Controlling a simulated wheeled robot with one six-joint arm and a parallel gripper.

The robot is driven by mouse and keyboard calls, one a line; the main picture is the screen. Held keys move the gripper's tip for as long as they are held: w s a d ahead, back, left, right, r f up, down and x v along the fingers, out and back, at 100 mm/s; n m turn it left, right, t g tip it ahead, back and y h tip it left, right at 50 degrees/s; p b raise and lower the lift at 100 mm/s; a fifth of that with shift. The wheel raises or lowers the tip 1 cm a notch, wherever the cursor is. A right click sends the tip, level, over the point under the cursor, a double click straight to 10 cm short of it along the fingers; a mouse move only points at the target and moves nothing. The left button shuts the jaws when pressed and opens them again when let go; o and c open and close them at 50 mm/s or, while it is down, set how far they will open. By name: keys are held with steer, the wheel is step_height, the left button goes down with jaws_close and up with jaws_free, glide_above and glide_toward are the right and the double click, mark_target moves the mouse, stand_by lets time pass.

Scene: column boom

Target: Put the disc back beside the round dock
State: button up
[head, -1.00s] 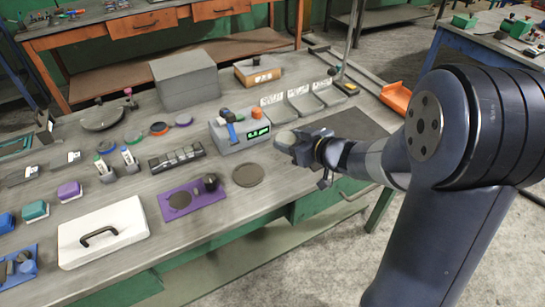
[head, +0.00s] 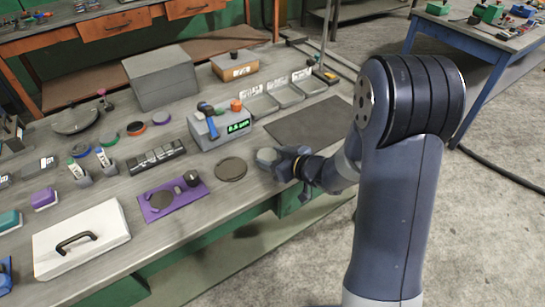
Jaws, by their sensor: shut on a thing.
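My gripper (head: 284,162) is shut on a small pale grey disc (head: 267,156) at its tip, near the front edge of the bench. The jaws hide part of the disc. A flat dark round pad (head: 231,169), seemingly the round dock, lies on the bench just left of my gripper. The disc appears to the right of this pad and apart from it. I cannot tell whether the disc touches the bench.
A purple board (head: 155,214) with a dark round patch and a small knob lies left of the pad. A grey box with a green display (head: 236,127) stands behind. A dark mat (head: 318,121) lies at the right. A white case (head: 105,223) is at front left.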

steer(key=o, duration=0.9)
steer(key=shift+f, duration=0.2)
steer(key=o, duration=0.4)
steer(key=shift+o, duration=0.2)
steer(key=shift+r, duration=0.1)
steer(key=shift+r, duration=0.25)
steer(key=p+v, duration=0.1)
steer(key=v, duration=1.1)
steer(key=shift+f, duration=0.1)
